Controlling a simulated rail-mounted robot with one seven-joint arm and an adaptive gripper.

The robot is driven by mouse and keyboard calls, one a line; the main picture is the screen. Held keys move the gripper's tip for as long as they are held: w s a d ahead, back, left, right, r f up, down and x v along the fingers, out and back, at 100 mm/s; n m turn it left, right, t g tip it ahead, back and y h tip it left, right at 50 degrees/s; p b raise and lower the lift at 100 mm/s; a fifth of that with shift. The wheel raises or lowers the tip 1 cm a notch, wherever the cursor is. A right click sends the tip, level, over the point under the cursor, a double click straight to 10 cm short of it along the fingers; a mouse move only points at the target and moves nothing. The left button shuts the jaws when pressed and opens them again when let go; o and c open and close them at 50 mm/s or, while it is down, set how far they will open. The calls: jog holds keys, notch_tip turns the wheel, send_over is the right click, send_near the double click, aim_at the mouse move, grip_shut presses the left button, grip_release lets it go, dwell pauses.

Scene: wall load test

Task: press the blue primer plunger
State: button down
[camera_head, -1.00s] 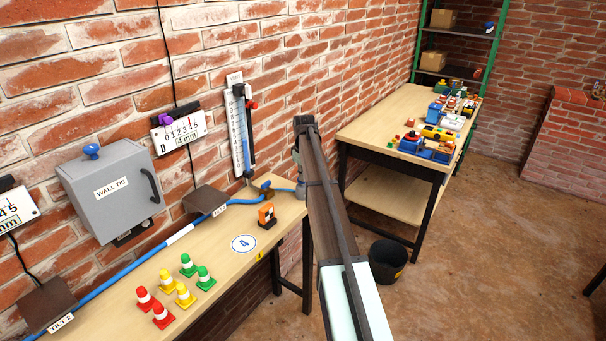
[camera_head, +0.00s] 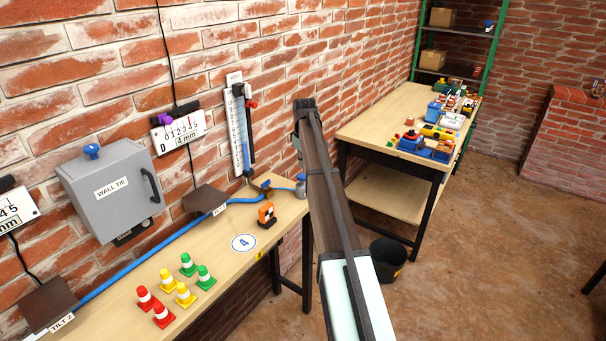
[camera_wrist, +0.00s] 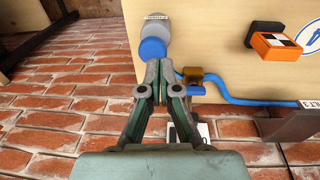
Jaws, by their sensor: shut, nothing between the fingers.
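The primer is a grey cylinder (camera_wrist: 155,25) with a round blue plunger (camera_wrist: 152,48) on it, at the bench edge in the wrist view. In the head view the primer (camera_head: 301,180) stands at the bench's far right corner, partly hidden by my arm. My gripper (camera_wrist: 159,68) is shut and empty. In the wrist view its fingertips lie right beside the blue plunger's lower edge and overlap it slightly. In the head view a gap shows above the primer, and my gripper is mostly hidden behind my arm.
A blue tube (camera_head: 151,256) runs along the bench (camera_head: 218,283) to a brown block (camera_head: 261,185). An orange target block (camera_head: 266,215) and several coloured cones stand there. A grey wall box (camera_head: 109,190) has its own blue knob. A black bin (camera_head: 386,260) stands on the floor.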

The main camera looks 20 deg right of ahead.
notch_tip(320, 180, up, 6)
jog(key=b, duration=0.1)
jog(key=shift+s+r, duration=0.25)
dwell(0.6)
